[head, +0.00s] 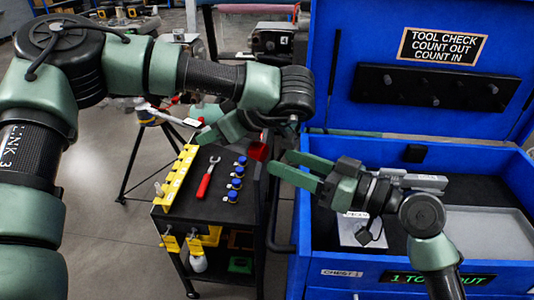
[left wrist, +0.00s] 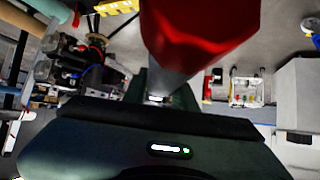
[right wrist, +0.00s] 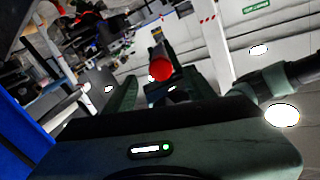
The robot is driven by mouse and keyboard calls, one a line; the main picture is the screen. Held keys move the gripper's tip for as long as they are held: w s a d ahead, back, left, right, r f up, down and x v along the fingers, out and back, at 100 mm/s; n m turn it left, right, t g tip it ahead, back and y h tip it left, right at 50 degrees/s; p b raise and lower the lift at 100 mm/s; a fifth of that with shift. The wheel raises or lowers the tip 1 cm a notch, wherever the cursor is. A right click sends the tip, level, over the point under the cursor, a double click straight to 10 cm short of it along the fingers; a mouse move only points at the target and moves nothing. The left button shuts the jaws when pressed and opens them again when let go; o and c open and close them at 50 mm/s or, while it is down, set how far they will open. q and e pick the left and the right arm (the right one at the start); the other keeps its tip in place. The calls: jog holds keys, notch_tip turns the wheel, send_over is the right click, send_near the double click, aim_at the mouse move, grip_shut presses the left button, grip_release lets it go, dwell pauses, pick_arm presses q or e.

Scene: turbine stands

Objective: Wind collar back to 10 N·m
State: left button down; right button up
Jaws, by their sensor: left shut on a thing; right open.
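My left gripper (head: 212,128) is shut on a tool with a red end (left wrist: 200,30) and a grey metal shaft (left wrist: 165,78), which fills the top of the left wrist view. A red part (head: 258,150) shows beneath that gripper in the head view, probably the same tool's end. My right gripper (head: 280,163) is open and empty, its fingers pointing left towards that red part. In the right wrist view, the round red end (right wrist: 160,68) lies between and beyond the open fingers, apart from them. No collar or scale marking can be read.
A dark cart (head: 225,210) holds a red-handled spanner (head: 208,178), several blue sockets (head: 236,183) and a yellow rack (head: 177,178). The blue chest (head: 420,268) stands open at right, its display reading a tool out. A tripod stand (head: 145,120) is behind the cart.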

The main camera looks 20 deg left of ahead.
aim_at(266, 153)
pick_arm(q)
jog(key=shift+r, duration=0.1)
pick_arm(e)
jog(key=shift+x, duration=2.75)
grip_shut()
jog(key=shift+d+m, duration=0.1)
jog(key=shift+m, duration=2.9)
jog(key=shift+w, duration=0.1)
